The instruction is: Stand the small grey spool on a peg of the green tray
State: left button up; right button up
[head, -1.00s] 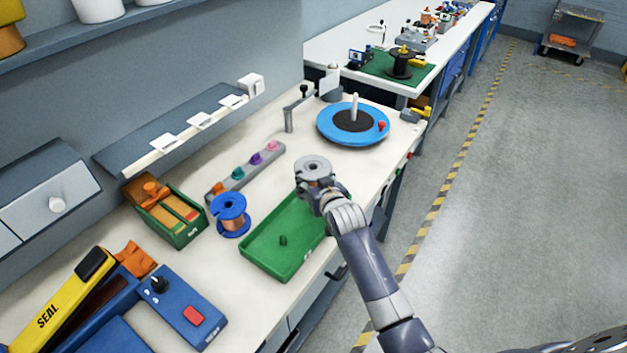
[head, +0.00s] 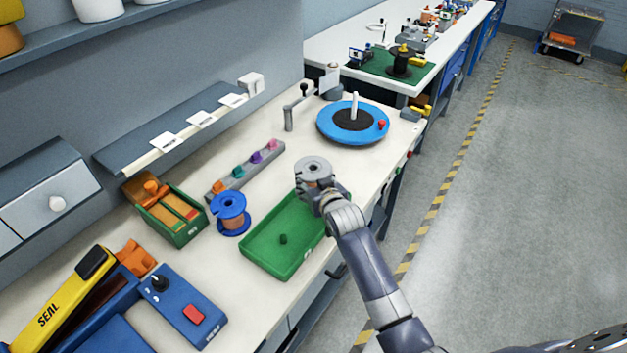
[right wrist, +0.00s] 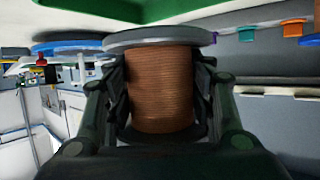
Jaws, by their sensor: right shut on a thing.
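The small grey spool (head: 312,169) is held upright in my right gripper (head: 321,196), above the far right end of the green tray (head: 262,254). In the right wrist view the spool's copper-coloured winding (right wrist: 160,90) sits between both fingers, with its grey flange across the top of that picture. A short dark green peg (head: 283,239) stands bare in the near part of the tray. My right gripper and the spool hide the tray's far right corner, so I cannot tell whether a peg is there. My left gripper is not in view.
A blue spool with copper winding (head: 229,212) stands just left of the tray. Behind are a grey strip with coloured knobs (head: 244,170) and a blue turntable (head: 330,128) with an upright white post. A green box (head: 180,232) and a blue control box (head: 183,309) stand farther left.

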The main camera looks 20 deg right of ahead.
jog(key=shift+f+b, duration=0.55)
jog(key=shift+f, duration=0.4)
dwell(0.5)
jog(key=shift+f, duration=0.2)
jog(key=shift+f+b, duration=0.6)
jog(key=shift+f, duration=0.7)
dwell(0.5)
jog(key=shift+f, duration=0.2)
jog(key=shift+f+b, duration=0.85)
jog(key=shift+f, duration=0.35)
